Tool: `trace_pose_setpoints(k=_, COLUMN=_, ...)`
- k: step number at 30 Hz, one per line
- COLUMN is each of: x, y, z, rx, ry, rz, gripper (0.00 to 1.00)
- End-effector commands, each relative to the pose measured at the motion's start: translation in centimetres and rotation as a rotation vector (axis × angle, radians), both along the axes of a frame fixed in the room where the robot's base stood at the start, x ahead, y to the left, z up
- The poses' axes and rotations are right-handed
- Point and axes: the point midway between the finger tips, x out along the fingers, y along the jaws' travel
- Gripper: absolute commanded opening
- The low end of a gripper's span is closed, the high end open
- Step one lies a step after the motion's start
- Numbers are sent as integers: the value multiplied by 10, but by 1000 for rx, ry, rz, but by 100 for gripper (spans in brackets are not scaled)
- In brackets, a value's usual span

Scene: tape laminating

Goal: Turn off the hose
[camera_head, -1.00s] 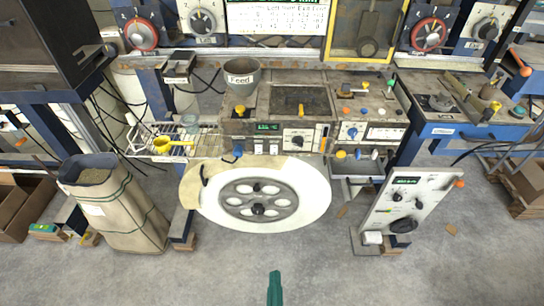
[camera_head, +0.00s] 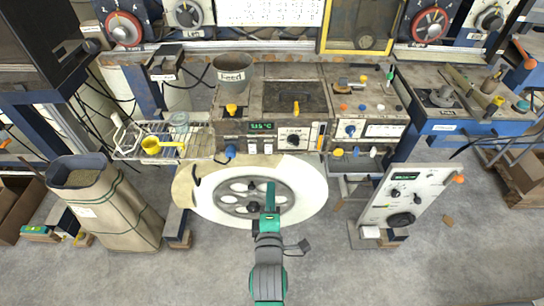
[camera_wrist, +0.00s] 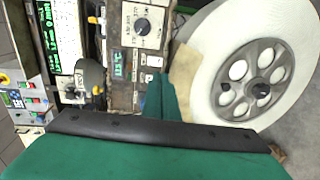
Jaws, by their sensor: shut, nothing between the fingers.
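My gripper (camera_head: 270,190) is teal, shut and empty, and shows in front of the large white tape reel (camera_head: 308,195). In the wrist view its fingers (camera_wrist: 161,92) point toward the machine front beside the reel (camera_wrist: 208,45). The laminating machine (camera_head: 228,126) has a lit green display (camera_head: 261,126), a dark dial (camera_head: 293,139) and a blue knob (camera_head: 230,151) at its lower left. A yellow handle (camera_head: 231,109) stands on its top left. I cannot pick out a hose for certain; thin black lines (camera_head: 107,112) run at the left.
A wire rack (camera_head: 128,143) with a yellow scoop (camera_head: 152,145) is at the left, above an open sack (camera_head: 115,205). A white control panel (camera_head: 410,197) stands at the right. The floor (camera_head: 340,270) at the front is clear.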

Motion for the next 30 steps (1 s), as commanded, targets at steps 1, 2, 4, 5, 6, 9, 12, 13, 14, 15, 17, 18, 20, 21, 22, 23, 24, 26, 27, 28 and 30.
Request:
trace_pose_setpoints(k=1, x=1, y=4, z=1, rx=-6, ry=0, rz=7, gripper=0)
trace_pose_setpoints(k=2, x=2, y=5, z=1, rx=-9, ry=1, rz=10, gripper=0)
trace_pose_setpoints(k=4, x=2, y=8, z=1, rx=-11, ry=1, rz=15, gripper=0)
trace_pose_setpoints(k=5, x=2, y=9, z=1, rx=-11, ry=1, rz=16, gripper=0)
trace_pose_setpoints(k=6, x=2, y=10, z=1, rx=-11, ry=1, rz=18, gripper=0)
trace_pose_setpoints(k=9, x=2, y=10, z=1, rx=-10, ry=1, rz=19, gripper=0)
trace_pose_setpoints(k=12, x=2, y=10, z=1, rx=-10, ry=0, rz=18, gripper=0)
trace_pose_setpoints(k=13, x=3, y=10, z=1, rx=-10, ry=0, rz=18, gripper=0)
trace_pose_setpoints(k=14, x=4, y=10, z=1, rx=-10, ry=0, rz=18, gripper=0)
trace_pose_setpoints(k=15, x=7, y=10, z=1, rx=-9, ry=-1, rz=17, gripper=0)
trace_pose_setpoints(k=17, x=12, y=9, z=1, rx=-9, ry=-2, rz=16, gripper=0)
trace_pose_setpoints(k=18, x=16, y=9, z=0, rx=-9, ry=-1, rz=15, gripper=0)
trace_pose_setpoints(k=20, x=25, y=9, z=-1, rx=-8, ry=-2, rz=15, gripper=0)
trace_pose_setpoints(k=21, x=31, y=8, z=-2, rx=-8, ry=-2, rz=14, gripper=0)
trace_pose_setpoints(k=22, x=36, y=8, z=-3, rx=-8, ry=-1, rz=14, gripper=0)
trace_pose_setpoints(k=23, x=41, y=8, z=-3, rx=-8, ry=-2, rz=14, gripper=0)
trace_pose_setpoints(k=24, x=48, y=8, z=-4, rx=-8, ry=-1, rz=14, gripper=0)
trace_pose_setpoints(k=26, x=59, y=8, z=-6, rx=-9, ry=-2, rz=13, gripper=0)
trace_pose_setpoints(k=27, x=66, y=8, z=-7, rx=-9, ry=-2, rz=13, gripper=0)
trace_pose_setpoints(k=28, x=71, y=8, z=-7, rx=-9, ry=-2, rz=13, gripper=0)
trace_pose_setpoints(k=30, x=84, y=8, z=-9, rx=-9, ry=-2, rz=14, gripper=0)
